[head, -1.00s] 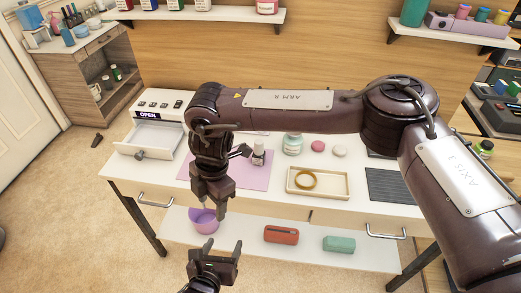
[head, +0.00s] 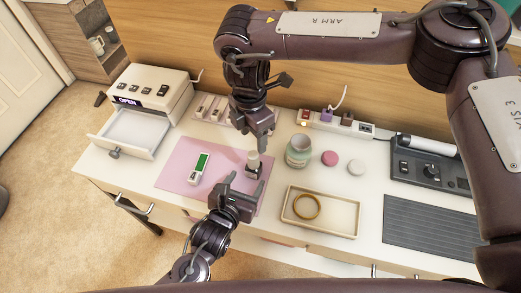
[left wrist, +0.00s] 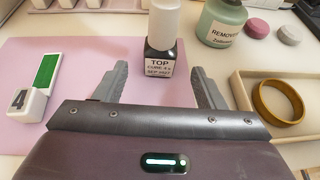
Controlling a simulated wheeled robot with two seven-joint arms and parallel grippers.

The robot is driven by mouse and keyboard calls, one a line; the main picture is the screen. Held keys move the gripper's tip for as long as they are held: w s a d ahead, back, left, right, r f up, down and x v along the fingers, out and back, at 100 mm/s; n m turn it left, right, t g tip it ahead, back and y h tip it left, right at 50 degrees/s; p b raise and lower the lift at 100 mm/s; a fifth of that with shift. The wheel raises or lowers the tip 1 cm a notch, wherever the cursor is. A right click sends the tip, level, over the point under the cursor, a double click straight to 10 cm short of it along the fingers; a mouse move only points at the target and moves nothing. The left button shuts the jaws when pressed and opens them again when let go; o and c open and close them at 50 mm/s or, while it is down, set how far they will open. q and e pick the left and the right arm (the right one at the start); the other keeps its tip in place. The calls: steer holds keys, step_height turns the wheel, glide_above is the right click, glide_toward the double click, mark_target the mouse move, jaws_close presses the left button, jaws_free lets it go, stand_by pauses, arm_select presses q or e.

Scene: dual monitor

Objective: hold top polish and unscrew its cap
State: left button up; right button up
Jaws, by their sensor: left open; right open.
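The top polish (head: 254,167) is a small bottle with a dark body, white label and pale cap, upright on the pink mat (head: 180,172). In the left wrist view the bottle (left wrist: 160,66) shows its "TOP" label, with the white cap (left wrist: 165,22) on it. My left gripper (head: 242,182) is open, low over the mat on the near side of the bottle. Its fingers point at the bottle, which stands at or just beyond the gap between the fingertips; no contact shows. My right gripper (head: 262,142) is open, pointing down just above the cap, apart from it as far as I can tell.
A remover jar (head: 298,151) and pink (head: 330,158) and white (head: 356,167) round items stand to the right. A tray (head: 347,233) holds a gold ring (head: 307,206). An open drawer (head: 124,143) is at left.

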mark_target(251, 173)
arm_select(q)
steer(key=shift+w+d+f, duration=0.2)
steer(key=shift+w, duration=0.4)
arm_select(e)
steer(key=shift+s+a+r, duration=0.2)
steer(key=shift+s, duration=0.2)
arm_select(q)
steer(key=x, duration=0.5)
arm_select(e)
steer(key=shift+w+f, duration=0.1)
steer(key=shift+w, duration=0.1)
arm_select(q)
steer(key=shift+w+d+f, duration=0.1)
steer(key=shift+w+d, duration=0.05)
steer(key=shift+d, duration=0.05)
arm_select(e)
steer(key=shift+s, duration=0.1)
arm_select(q)
steer(key=shift+c, duration=0.2)
